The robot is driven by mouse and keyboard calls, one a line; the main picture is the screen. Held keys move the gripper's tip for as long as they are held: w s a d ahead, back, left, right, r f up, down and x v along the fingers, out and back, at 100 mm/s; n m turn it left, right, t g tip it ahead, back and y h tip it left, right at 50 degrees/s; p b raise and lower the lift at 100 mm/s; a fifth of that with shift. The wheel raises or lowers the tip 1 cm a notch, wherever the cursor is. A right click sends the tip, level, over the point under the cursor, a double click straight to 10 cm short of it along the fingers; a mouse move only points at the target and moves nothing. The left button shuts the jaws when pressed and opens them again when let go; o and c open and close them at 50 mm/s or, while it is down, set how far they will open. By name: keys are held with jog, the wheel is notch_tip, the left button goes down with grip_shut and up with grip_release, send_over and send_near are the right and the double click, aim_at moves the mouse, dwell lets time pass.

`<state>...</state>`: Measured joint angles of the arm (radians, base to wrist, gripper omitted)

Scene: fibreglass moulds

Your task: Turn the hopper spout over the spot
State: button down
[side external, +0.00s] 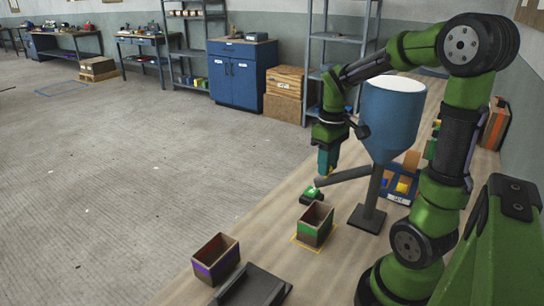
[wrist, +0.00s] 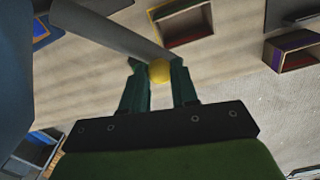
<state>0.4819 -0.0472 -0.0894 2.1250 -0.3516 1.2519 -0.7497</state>
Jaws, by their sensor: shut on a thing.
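The blue hopper (side external: 391,115) with a white top stands on a dark post on the bench. Its grey spout (side external: 345,175) slopes down to the left; it also shows in the wrist view (wrist: 112,30). My gripper (side external: 327,170) is shut on the yellow knob (wrist: 160,71) near the spout's outer end, with one teal finger on each side. A green-banded open box (side external: 315,225) stands inside a yellow outline (side external: 297,239) on the bench. In the side view the spout end shows beyond this box, apart from it. I cannot tell the exact point below the spout mouth.
A purple-banded open box (side external: 215,259) and a dark tray (side external: 252,286) are nearer the camera. A blue bin with yellow pieces (side external: 402,187) is behind the hopper post (side external: 373,195).

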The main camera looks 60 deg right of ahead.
jog(key=shift+s+a+n, duration=1.2)
jog(key=shift+a+n, duration=0.05)
jog(key=shift+n, duration=0.35)
jog(key=c, duration=0.8)
grip_release()
jog(key=shift+c, duration=0.2)
notch_tip(320, 180, up, 17)
